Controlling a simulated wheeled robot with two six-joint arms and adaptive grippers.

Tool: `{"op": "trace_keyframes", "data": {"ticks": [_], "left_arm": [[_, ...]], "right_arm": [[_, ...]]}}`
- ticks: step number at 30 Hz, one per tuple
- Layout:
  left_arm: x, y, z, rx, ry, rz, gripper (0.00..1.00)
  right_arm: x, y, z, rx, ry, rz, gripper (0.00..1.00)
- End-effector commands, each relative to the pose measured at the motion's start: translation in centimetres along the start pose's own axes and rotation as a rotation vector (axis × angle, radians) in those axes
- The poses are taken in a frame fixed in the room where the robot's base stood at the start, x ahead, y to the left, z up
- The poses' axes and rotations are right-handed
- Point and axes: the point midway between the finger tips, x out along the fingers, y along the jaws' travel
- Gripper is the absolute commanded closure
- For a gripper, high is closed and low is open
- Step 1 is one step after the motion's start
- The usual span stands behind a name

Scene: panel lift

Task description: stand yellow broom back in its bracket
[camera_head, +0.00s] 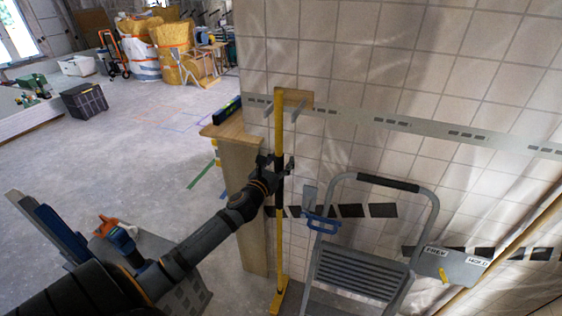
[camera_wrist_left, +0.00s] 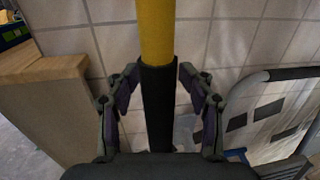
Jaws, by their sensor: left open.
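The yellow broom (camera_head: 279,232) stands upright against the tiled wall, its head (camera_head: 279,298) low near the floor. Its upper pole is between the two grey prongs of the bracket (camera_head: 297,98), which has a wooden backing; I cannot tell how deep it sits. My left gripper (camera_head: 279,168) is open around the black sleeve of the pole. In the left wrist view, the fingers of the gripper (camera_wrist_left: 160,95) are on both sides of the black sleeve (camera_wrist_left: 158,108), with gaps visible. The yellow pole (camera_wrist_left: 155,30) continues above it. My right gripper is not in view.
A wooden ledge (camera_head: 232,133) on a post stands just left of the broom. A grey folding step ladder (camera_head: 362,270) stands close on the right, with a blue clamp (camera_head: 320,222) on it. Open floor (camera_head: 150,140) lies to the left.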

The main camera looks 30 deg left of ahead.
Motion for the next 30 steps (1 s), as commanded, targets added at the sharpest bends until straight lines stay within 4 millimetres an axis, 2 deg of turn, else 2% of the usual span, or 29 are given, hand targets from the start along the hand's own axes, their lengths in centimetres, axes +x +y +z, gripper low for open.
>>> {"op": "trace_keyframes", "data": {"ticks": [5,9,13,15,21,24,30], "left_arm": [[-0.8,0.1,-0.1,0.006,0.003,0.000,0.50],[-3.6,-0.1,-0.3,0.012,0.004,-0.006,0.50],[-6.3,-0.2,-0.1,0.014,0.004,-0.008,0.50],[-7.7,0.1,0.3,0.016,0.010,-0.001,0.50],[-10.8,0.0,0.5,0.007,0.005,0.000,0.50],[-11.7,0.0,0.4,0.004,0.002,0.000,0.50],[-12.1,0.0,0.2,0.000,-0.001,0.000,0.50]], "right_arm": [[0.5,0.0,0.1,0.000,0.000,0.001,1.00],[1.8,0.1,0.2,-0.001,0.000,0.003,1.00],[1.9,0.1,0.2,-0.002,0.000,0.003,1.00],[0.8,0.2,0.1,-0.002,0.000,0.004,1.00],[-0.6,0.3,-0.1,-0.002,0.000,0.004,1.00],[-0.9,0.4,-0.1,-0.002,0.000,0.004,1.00],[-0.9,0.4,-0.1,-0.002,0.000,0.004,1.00]]}}
